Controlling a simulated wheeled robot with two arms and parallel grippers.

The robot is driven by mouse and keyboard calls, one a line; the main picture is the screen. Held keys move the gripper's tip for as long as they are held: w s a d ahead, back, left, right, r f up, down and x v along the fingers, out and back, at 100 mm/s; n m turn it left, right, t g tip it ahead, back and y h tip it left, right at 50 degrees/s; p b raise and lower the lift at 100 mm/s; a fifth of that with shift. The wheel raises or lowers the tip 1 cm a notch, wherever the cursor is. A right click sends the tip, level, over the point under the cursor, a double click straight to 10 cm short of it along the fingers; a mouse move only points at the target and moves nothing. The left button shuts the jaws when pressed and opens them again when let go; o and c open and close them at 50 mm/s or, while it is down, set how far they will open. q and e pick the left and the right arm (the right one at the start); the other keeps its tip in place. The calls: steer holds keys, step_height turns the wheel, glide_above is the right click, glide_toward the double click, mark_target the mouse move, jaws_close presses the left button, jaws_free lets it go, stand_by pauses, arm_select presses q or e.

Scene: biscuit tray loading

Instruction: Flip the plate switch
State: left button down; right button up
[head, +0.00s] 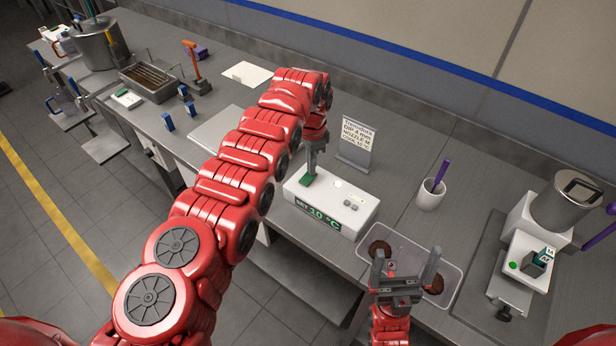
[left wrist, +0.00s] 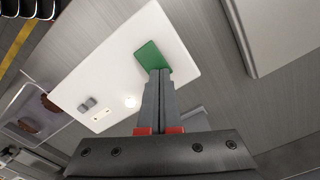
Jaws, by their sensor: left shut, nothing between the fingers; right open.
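A white control box (head: 330,202) with a green "SET 10 °C" display on its front stands on the counter. A green switch plate (head: 307,181) is on its top at the left end; it also shows in the left wrist view (left wrist: 152,56). My left gripper (head: 311,172) points down with its fingers shut and empty. Its tips (left wrist: 158,73) are at the green switch and hide part of it; I cannot tell whether they touch. A pale round lamp (left wrist: 130,101) and small grey knobs (left wrist: 88,103) are also on top. My right gripper (head: 405,262) is open and empty above a clear tray.
The clear tray (head: 455,277) holds dark brown biscuits (head: 380,248). A sign (head: 357,143) stands behind the box, and a white cup (head: 430,195) with a purple tool is to the right. A metal pot (head: 567,208) stands far right. A flat metal plate (head: 212,135) lies left.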

arm_select(q)
steer(key=shift+f, duration=0.25)
steer(key=shift+r+p, duration=0.35)
steer(key=shift+r, duration=3.2)
